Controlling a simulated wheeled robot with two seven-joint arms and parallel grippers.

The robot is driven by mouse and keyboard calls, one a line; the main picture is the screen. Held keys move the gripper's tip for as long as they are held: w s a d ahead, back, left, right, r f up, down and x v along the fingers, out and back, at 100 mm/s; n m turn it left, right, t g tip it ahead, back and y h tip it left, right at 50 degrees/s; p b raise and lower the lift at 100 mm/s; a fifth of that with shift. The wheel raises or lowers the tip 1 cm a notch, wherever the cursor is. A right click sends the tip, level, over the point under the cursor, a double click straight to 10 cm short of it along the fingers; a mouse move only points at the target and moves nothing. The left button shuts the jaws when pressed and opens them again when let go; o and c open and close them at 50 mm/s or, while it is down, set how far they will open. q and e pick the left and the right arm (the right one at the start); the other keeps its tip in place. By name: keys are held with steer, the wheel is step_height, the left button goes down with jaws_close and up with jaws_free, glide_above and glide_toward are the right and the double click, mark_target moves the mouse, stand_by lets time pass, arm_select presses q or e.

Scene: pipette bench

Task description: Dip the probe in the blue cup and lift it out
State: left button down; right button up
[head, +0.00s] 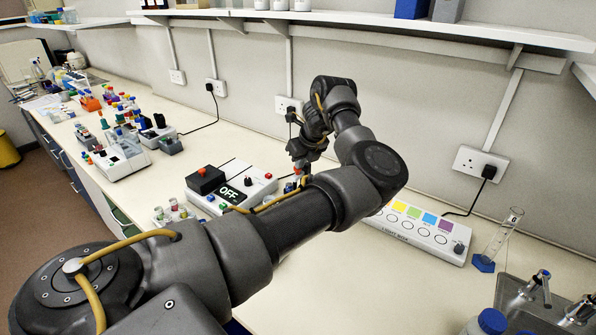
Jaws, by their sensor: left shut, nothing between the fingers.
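My left arm reaches across the middle of the head view, and its gripper (299,164) points down over the back of the bench, behind the forearm. The gripper is shut and empty. A small red-tipped part shows just below it, too small to identify. A white device with an OFF display (229,194) stands left of the gripper, partly hidden by my arm. I cannot make out the probe for certain. No blue cup can be told apart; several small cups (172,209) with reddish contents stand left of the device. My right gripper is not in view.
A white box with coloured squares (421,229) lies right of my arm. A glass cylinder on a blue base (483,263), a blue-capped bottle (490,322) and a sink (530,299) are farther right. Several racks (122,161) crowd the left bench. A shelf (400,22) runs above.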

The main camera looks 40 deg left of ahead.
mark_target(300, 176)
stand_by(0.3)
arm_select(q)
step_height(300, 176, down, 5)
steer(key=b, duration=0.4)
steer(key=shift+r, duration=0.3)
steer(key=d, duration=0.2)
steer(key=s+d+r, duration=0.1)
steer(key=shift+w+r, duration=0.1)
steer(key=shift+r, duration=0.05)
steer(key=b+v, duration=0.1)
steer(key=v, duration=0.9)
steer(key=shift+d+r+b, duration=0.2)
steer(key=shift+r+b, duration=0.1)
steer(key=shift+b, duration=0.1)
